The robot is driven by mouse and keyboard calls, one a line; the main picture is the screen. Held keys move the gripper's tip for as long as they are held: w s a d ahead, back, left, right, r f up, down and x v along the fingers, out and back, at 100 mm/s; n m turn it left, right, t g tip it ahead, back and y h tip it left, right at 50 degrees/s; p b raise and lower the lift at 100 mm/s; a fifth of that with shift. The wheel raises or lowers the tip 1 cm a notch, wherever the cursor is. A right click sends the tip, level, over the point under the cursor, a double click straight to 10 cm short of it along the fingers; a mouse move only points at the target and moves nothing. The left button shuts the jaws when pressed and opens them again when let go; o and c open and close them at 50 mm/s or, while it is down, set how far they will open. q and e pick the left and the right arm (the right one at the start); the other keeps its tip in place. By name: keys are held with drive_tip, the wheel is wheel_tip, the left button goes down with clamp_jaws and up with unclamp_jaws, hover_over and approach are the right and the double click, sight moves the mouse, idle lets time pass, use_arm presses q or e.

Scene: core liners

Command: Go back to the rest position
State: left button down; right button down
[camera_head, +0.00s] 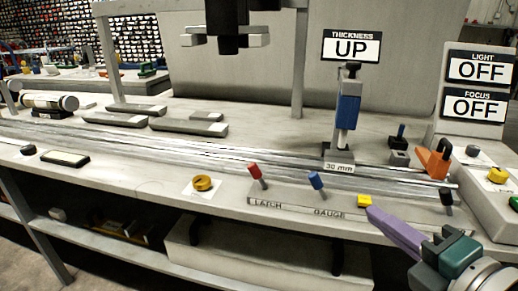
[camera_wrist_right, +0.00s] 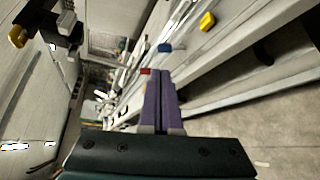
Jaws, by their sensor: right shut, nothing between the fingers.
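My right gripper (camera_head: 374,213) comes in at the lower right of the head view. Its purple fingers are shut together and empty, and its green body is behind them. My left gripper is not in view.
The bench (camera_head: 140,187) carries a red-handled lever (camera_head: 257,172), a blue-handled lever (camera_head: 316,181) and a yellow round knob (camera_head: 203,183). A blue press (camera_head: 347,108) stands behind, under a sign reading UP (camera_head: 350,47). An orange clamp (camera_head: 435,159) and a control box are at right.

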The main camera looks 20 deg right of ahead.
drive_tip(key=s+d+r+m+g+h+p, duration=0.2)
drive_tip(key=s+r+m+g+h+p, duration=0.2)
drive_tip(key=r+m+p, duration=0.55)
drive_tip(key=s+a+r+m+g+y+p, duration=0.45)
drive_tip(key=s+a+m+g+p, duration=0.3)
drive_tip(key=s+a+m, duration=0.5)
drive_tip(key=s+d+r+n+p, duration=0.1)
drive_tip(key=d+r+n+p, duration=0.1)
drive_tip(key=r+p, duration=3.3)
drive_tip(key=shift+d+r, duration=0.5)
drive_tip(key=shift+r, duration=0.25)
drive_tip(key=shift+g, duration=0.25)
